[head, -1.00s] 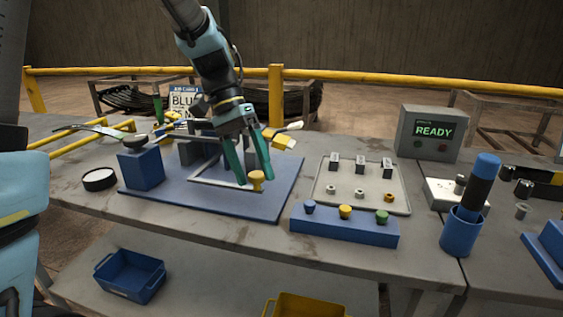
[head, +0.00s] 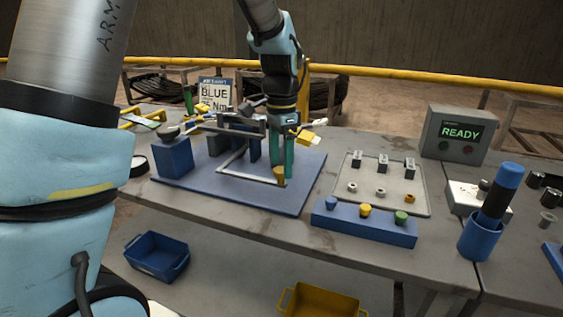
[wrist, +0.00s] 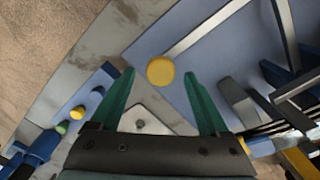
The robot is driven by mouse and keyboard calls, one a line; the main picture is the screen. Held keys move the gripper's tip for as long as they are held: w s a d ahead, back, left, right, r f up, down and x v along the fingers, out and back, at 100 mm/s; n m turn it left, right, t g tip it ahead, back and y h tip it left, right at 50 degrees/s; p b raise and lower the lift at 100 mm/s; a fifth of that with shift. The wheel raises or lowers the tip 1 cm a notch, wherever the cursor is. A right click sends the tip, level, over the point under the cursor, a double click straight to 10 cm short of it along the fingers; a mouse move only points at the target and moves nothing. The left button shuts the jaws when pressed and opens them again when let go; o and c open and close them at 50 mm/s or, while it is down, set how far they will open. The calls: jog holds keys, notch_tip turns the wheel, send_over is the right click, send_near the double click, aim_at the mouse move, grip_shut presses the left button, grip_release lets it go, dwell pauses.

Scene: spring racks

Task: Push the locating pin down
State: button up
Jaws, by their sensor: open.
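The locating pin, with a round yellow head (head: 280,174), stands at the front right part of the blue fixture plate (head: 306,177), at the corner of a grey frame. Its yellow head also shows in the wrist view (wrist: 161,71), between and slightly beyond the fingertips. My gripper (head: 282,166) is open, its green fingers pointing down close to the pin. In the wrist view my gripper (wrist: 159,76) has its two fingers apart with nothing held. In the head view the fingers partly overlap the pin, so I cannot tell whether they touch it.
A blue block (head: 172,158) stands at the plate's left, with clamps and grey blocks behind. To the right are a blue button strip (head: 340,224), a tray of small parts (head: 372,200), a blue cup (head: 478,243) and a READY box (head: 455,133). The plate's front is bare.

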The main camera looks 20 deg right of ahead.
jog(key=shift+f, duration=0.65)
grip_shut()
dwell(1.0)
